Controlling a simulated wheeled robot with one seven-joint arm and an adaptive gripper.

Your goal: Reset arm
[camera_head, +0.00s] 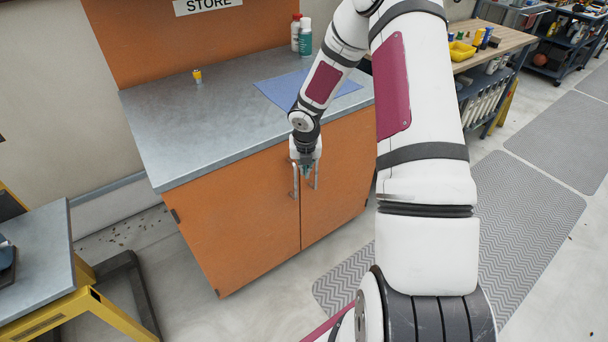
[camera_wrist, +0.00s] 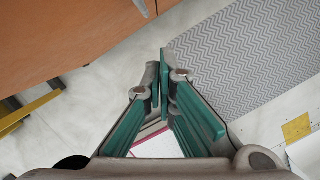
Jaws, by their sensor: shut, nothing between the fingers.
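My gripper (camera_head: 306,168) hangs in front of the orange cabinet (camera_head: 240,215), by its two door handles, and points downward. In the wrist view its green-padded fingers (camera_wrist: 165,78) come together at the tips with nothing between them. Both cabinet doors look shut. Whether the gripper touches a handle cannot be told in the head view. The wrist view shows part of the orange front with one handle (camera_wrist: 142,7) at the top, apart from the fingers.
The grey counter (camera_head: 190,130) holds a small yellow-topped item (camera_head: 198,76), a blue cloth (camera_head: 285,90) and two bottles (camera_head: 304,38). A yellow-framed table (camera_head: 45,280) stands at left. A workbench (camera_head: 490,45) is at the back right. Grey floor mats (camera_head: 525,215) lie at right.

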